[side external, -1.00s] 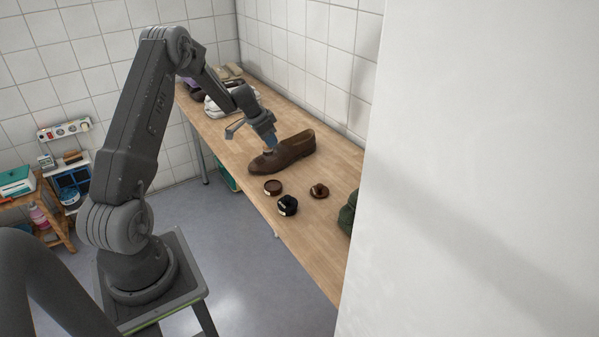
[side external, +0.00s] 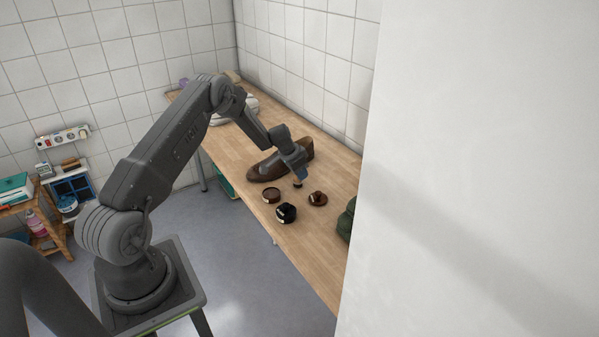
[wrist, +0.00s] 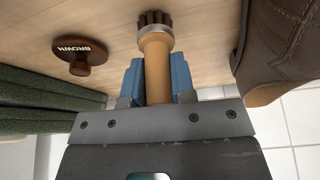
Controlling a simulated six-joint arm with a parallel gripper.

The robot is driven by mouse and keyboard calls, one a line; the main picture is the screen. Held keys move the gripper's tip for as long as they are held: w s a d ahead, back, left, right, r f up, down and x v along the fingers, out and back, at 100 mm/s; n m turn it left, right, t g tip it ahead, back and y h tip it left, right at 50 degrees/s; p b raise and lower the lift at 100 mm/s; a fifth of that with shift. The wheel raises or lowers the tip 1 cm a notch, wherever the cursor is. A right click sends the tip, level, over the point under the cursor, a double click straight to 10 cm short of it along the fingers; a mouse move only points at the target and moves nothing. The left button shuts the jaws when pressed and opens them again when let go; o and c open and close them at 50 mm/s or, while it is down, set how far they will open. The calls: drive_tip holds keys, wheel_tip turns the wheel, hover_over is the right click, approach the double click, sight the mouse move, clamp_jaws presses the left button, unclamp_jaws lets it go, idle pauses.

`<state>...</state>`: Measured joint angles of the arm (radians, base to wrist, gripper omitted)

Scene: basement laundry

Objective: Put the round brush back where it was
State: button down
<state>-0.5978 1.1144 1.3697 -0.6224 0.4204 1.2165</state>
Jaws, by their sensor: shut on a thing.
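The round brush (wrist: 156,66) has a pale wooden handle, a metal collar and short dark bristles. My gripper (wrist: 157,78) is shut on its handle, one blue finger on each side, bristles pointing away from the jaws. In the side view my gripper (side external: 297,173) is over the table beside the brown shoe (side external: 262,172), with the brush (side external: 298,185) below it. The gap between bristles and tabletop is too small to judge. The shoe (wrist: 285,45) also shows at the right of the wrist view.
A brown tin (side external: 271,195), a black-lidded tin (side external: 286,213) and a knobbed brown piece (side external: 318,198), marked BROWN in the wrist view (wrist: 80,62), stand close by. Folded green cloth (wrist: 45,105) lies near. Tabletop (side external: 240,152) left of the shoe is bare.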

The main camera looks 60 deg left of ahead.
drive_tip(key=shift+f, duration=0.15)
drive_tip(key=c, duration=1)
unclamp_jaws()
drive_tip(key=shift+o, duration=0.2)
